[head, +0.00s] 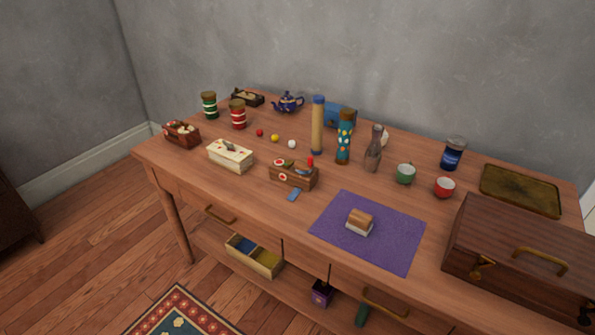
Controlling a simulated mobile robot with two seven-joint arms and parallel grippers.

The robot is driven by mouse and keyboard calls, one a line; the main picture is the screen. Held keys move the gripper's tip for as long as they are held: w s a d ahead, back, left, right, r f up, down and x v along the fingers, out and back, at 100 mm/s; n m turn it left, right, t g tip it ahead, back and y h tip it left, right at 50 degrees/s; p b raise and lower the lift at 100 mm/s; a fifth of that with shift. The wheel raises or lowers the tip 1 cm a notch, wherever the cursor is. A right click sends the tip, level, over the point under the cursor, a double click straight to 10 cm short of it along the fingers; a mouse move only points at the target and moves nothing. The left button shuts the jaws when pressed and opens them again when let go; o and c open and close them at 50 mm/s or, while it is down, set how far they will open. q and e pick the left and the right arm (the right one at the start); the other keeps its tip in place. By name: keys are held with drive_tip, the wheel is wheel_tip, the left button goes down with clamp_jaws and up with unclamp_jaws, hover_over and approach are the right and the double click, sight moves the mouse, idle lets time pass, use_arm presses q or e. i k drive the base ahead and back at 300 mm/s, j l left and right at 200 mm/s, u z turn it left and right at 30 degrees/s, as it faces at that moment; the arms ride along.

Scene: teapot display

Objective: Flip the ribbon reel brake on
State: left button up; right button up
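No thing in the head view is clearly a ribbon reel, and no brake lever can be made out for sure. A small wooden box (294,175) stands near the middle of the table, with a round red-and-white mark on its front. A small upright red piece (310,162) shows at its right back, but its kind is too small to tell. A blue piece (294,195) lies just in front of the box. Neither of my grippers is in view.
The wooden table (200,178) holds a purple mat (335,230) with a small block (360,219), a large brown chest (520,250) at right, jars, bottles, cups and a blue teapot (289,103). A divided tray (254,257) sits below. The table's front left is mostly clear.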

sight(288, 162)
drive_tip(key=i+j, duration=0.15)
drive_tip(key=j, duration=0.2)
drive_tip(key=i+j, duration=0.2)
drive_tip(key=j, duration=0.15)
drive_tip(key=i+j, duration=0.15)
drive_tip(key=j, duration=0.25)
drive_tip(key=i+j, duration=0.15)
drive_tip(key=j, duration=0.2)
drive_tip(key=z, duration=1.6)
